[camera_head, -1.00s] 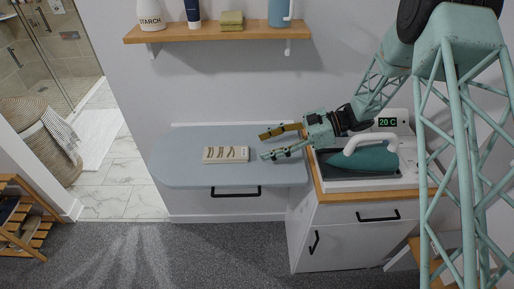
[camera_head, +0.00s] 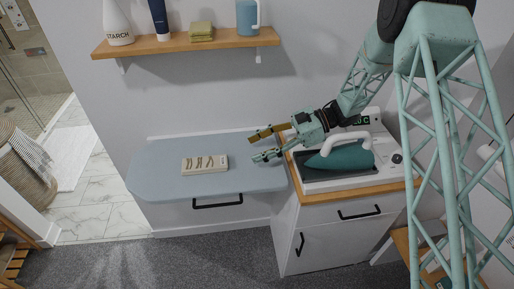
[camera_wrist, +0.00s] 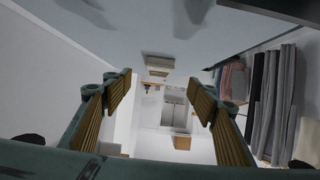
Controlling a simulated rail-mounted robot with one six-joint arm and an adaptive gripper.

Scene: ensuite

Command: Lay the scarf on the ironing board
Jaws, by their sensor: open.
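The ironing board (camera_head: 150,178) is a pale blue-grey fold-out board against the wall, left of the cabinet. A cream rectangular piece with several dark wavy marks (camera_head: 205,164) lies on it; I cannot tell whether it is a folded cloth. No thing is clearly recognisable as the scarf. My gripper (camera_head: 259,146) is open and empty, above or beside the board's right end, pointing left. Its two ribbed fingers stand wide apart in the wrist view (camera_wrist: 162,86), with nothing between them.
A teal iron (camera_head: 340,158) sits in a white station on the cabinet (camera_head: 330,220) at right. A wall shelf (camera_head: 185,45) holds a starch bottle, a tube, olive folded cloths and a blue jug. Hanging garments (camera_wrist: 272,95) and pinkish cloth (camera_wrist: 232,82) show in the wrist view.

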